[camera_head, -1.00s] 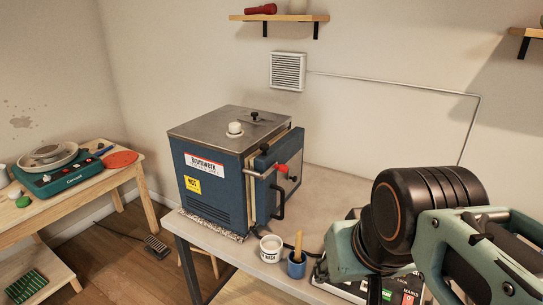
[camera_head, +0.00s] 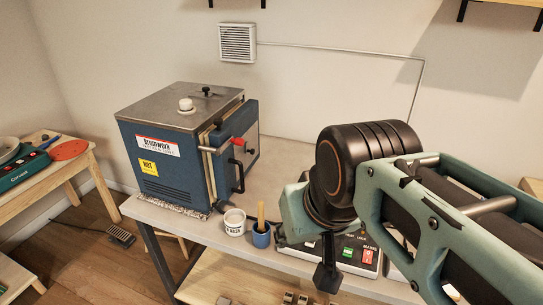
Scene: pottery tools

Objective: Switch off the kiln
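The kiln (camera_head: 165,158) is a blue box with a grey metal top, standing on a grey table. Its door on the right side has a red-tipped latch and a black handle, and looks closed or nearly so. A control box (camera_head: 360,258) with a green button and a red switch marked "MAINS" sits on the table, right of the kiln. My arm covers much of it. My gripper (camera_head: 328,278) is a dark shape hanging in front of the box's left part. Its fingers are too dark and small to tell open from shut.
A white labelled pot (camera_head: 235,222) and a blue cup (camera_head: 261,236) with a wooden-handled tool stand left of the control box. A wooden shelf (camera_head: 235,275) below the table holds small items. A side table with a pottery wheel (camera_head: 20,165) is at the left.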

